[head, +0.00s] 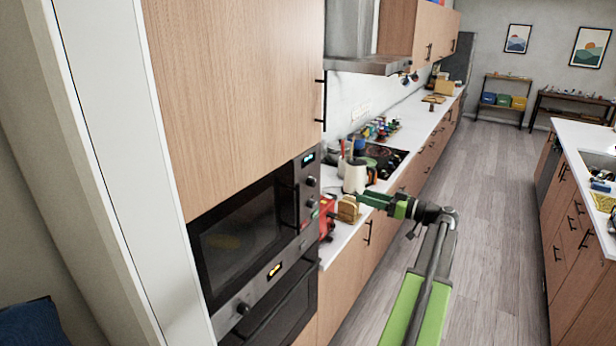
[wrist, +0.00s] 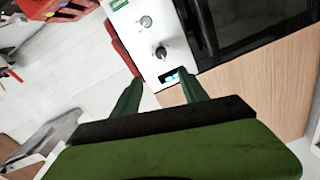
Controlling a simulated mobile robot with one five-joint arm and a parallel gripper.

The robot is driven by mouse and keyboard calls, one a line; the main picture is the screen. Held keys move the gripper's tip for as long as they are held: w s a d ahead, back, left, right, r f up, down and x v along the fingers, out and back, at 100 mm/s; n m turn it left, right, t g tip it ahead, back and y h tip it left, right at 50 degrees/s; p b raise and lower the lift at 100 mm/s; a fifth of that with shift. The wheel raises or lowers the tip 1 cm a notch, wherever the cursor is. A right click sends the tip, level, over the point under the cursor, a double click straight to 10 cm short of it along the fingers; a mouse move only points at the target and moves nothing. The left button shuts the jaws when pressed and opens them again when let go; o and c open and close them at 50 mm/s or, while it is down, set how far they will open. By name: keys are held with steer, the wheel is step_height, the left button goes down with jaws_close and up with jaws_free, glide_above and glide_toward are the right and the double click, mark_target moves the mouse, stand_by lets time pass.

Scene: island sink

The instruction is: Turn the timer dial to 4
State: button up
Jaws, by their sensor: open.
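The microwave's narrow control panel has a lit display (head: 308,158) at its top and two round dials below it, an upper dial (head: 311,181) and a lower dial (head: 311,203). In the wrist view the upper dial (wrist: 162,53) is dark with a pointer, next to the display (wrist: 170,77), and the lower dial (wrist: 145,22) is grey. I cannot read which one is the timer or any numbers. My gripper (head: 364,197) is open and empty, to the right of the panel. Its two green fingers (wrist: 160,88) point toward the panel, apart from both dials.
The microwave door has a vertical handle (head: 289,205) beside the dials. An oven (head: 275,305) with its own knobs is below. A red appliance (head: 327,216), a toaster-like item (head: 348,209) and a kettle (head: 355,177) stand on the counter near my arm. The aisle floor (head: 485,190) is clear.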

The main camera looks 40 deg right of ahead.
mark_target(315, 183)
steer(key=x, duration=1.8)
steer(key=shift+a, duration=0.2)
jaws_close()
